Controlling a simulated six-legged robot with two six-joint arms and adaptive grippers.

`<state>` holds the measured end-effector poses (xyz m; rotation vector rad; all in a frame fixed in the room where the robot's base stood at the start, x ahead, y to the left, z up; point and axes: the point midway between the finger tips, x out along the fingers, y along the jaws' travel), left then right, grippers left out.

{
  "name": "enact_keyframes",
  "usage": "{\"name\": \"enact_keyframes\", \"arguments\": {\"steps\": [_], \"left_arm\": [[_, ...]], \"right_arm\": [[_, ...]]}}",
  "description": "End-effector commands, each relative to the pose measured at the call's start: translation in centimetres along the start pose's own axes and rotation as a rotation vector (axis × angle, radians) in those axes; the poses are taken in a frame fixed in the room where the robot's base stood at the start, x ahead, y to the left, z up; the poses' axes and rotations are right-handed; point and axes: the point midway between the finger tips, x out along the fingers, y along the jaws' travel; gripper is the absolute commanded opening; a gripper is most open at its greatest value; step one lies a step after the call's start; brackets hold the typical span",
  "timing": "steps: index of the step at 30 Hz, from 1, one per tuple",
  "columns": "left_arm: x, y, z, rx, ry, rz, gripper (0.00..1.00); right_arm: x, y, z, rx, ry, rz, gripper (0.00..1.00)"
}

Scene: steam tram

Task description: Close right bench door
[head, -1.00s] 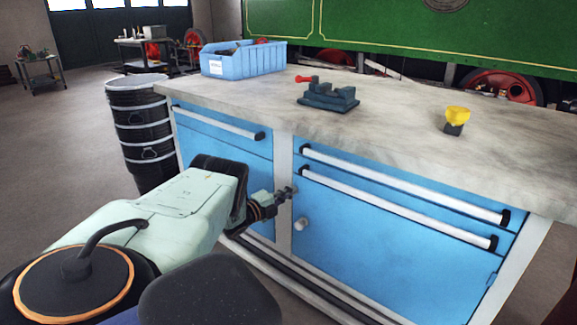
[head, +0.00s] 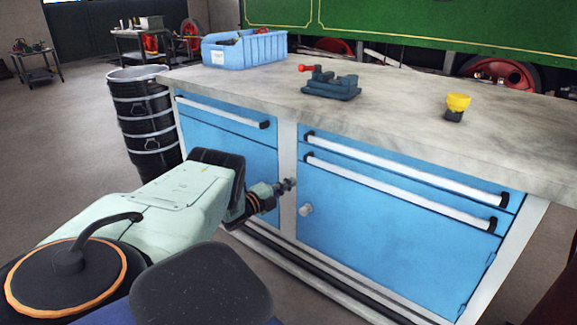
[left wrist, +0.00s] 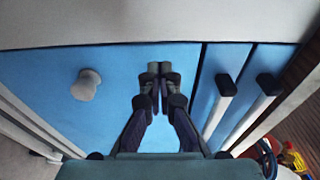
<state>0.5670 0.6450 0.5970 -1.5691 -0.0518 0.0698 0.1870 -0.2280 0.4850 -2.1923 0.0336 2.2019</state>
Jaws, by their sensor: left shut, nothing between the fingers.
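The right bench door (head: 380,235) is the large blue panel under two drawers, and it sits flush in the bench front with no gap that I can see. Its round pale knob (head: 306,210) is near its left edge. In the left wrist view the door (left wrist: 50,85) fills the middle and the knob (left wrist: 87,84) is left of the fingers. My left gripper (head: 290,184) is shut and empty, just left of and above the knob, in front of the grey post. In the left wrist view its fingertips (left wrist: 159,68) are together before the door. My right gripper is not in view.
The bench top (head: 400,105) carries a blue bin (head: 245,52), a dark vise (head: 330,84) and a small yellow-topped item (head: 456,106). Black drums (head: 146,125) stand at the bench's left end. Drawer handles (head: 400,192) stick out above the door. Floor is open at left.

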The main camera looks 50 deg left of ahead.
Motion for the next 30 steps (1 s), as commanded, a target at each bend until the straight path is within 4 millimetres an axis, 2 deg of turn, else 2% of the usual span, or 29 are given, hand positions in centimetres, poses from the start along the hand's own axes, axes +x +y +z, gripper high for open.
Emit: {"name": "enact_keyframes", "arguments": {"steps": [2, 12, 18, 30], "left_arm": [[0.0, 0.0, 0.0, 0.0, 0.0, 0.002, 0.0], [-4.8, 0.1, 4.0, 0.002, 0.0, 0.004, 0.0], [-7.0, 0.2, 5.6, 0.002, 0.0, 0.004, 0.0], [-7.9, 0.1, 6.1, 0.0, 0.0, 0.002, 0.0]], "right_arm": [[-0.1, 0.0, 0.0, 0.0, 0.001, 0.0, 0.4], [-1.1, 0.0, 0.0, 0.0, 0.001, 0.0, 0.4], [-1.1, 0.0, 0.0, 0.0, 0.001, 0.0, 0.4], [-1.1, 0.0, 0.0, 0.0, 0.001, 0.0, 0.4]]}}
